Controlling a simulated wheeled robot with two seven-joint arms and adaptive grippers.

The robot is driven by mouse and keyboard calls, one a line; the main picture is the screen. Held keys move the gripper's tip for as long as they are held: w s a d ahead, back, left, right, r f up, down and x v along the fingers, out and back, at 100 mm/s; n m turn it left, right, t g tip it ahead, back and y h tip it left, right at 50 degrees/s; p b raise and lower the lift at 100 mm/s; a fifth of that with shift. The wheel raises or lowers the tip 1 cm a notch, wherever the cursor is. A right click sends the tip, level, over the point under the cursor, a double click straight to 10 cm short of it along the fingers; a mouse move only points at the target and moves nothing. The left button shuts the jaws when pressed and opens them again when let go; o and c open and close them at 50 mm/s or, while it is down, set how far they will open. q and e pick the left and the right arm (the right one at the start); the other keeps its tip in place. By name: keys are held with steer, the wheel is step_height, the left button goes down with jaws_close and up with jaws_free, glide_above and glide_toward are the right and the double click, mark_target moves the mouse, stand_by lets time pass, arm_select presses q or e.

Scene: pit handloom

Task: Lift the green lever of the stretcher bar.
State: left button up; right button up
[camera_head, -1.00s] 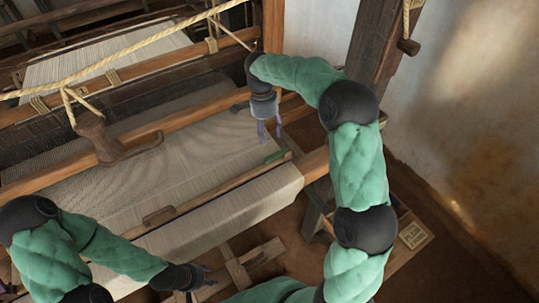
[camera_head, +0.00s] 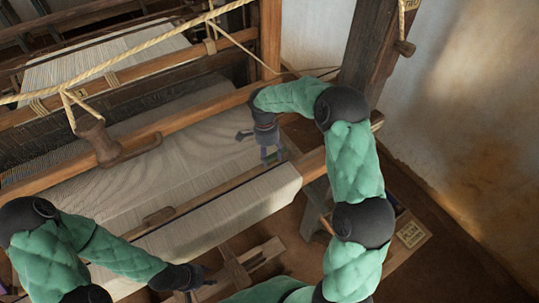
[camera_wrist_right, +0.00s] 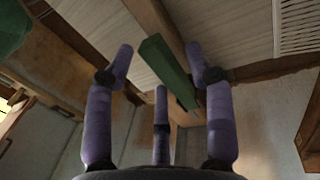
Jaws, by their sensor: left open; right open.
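The stretcher bar (camera_head: 213,191) lies across the pale woven cloth in the head view. Its green lever (camera_head: 279,156) is at the bar's right end, partly hidden by my right gripper (camera_head: 262,148). That gripper is open, pointing down over the lever. In the right wrist view the green lever (camera_wrist_right: 168,72) shows as a long green block between the spread purple fingers of my right gripper (camera_wrist_right: 159,62). I cannot tell whether any finger touches it. My left gripper (camera_head: 197,279) is open and empty, low in the head view, in front of the cloth.
The wooden beam (camera_head: 165,133) crosses the loom behind the bar, with a wooden handle (camera_head: 97,143) hanging on rope. A wooden frame (camera_head: 245,262) is near my left gripper.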

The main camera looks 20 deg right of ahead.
jaws_close()
